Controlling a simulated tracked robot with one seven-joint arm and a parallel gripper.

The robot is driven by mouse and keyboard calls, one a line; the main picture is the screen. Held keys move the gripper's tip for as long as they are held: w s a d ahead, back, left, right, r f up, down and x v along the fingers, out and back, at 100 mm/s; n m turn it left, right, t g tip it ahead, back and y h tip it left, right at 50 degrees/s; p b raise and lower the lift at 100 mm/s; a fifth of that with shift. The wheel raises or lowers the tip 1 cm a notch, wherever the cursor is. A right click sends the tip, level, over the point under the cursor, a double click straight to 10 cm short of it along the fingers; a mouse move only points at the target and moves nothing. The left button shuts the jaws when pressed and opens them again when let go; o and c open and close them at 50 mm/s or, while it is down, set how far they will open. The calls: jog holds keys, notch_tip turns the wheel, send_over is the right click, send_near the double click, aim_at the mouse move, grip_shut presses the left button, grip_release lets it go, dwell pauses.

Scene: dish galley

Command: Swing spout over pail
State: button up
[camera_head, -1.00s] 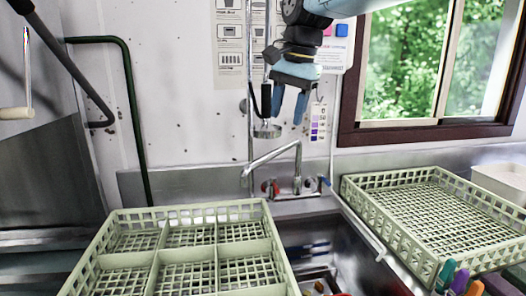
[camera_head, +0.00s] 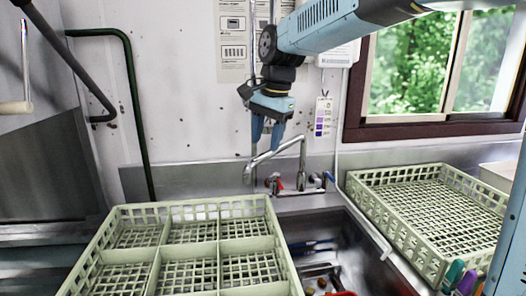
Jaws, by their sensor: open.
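The metal spout (camera_head: 275,155) is a bent tap at the back of the sink, with its outlet end pointing left and down. Red and blue tap handles sit at its base. My gripper (camera_head: 265,143) is open, its two blue fingers pointing down at the spout's sloping arm. The fingertips overlap the spout in the picture; I cannot tell whether they touch it or stand on either side of it. No pail can be made out for certain. A red object (camera_head: 340,293) in the sink is cut off by the bottom edge.
The steel sink (camera_head: 345,232) holds several utensils. A pale green divided rack (camera_head: 190,210) stands at the left and another rack (camera_head: 430,212) at the right. Coloured markers (camera_head: 455,273) stand at the lower right. A dark green pipe (camera_head: 139,110) runs up the left wall.

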aim_at(263, 154)
jog(key=shift+x, duration=2.1)
grip_shut()
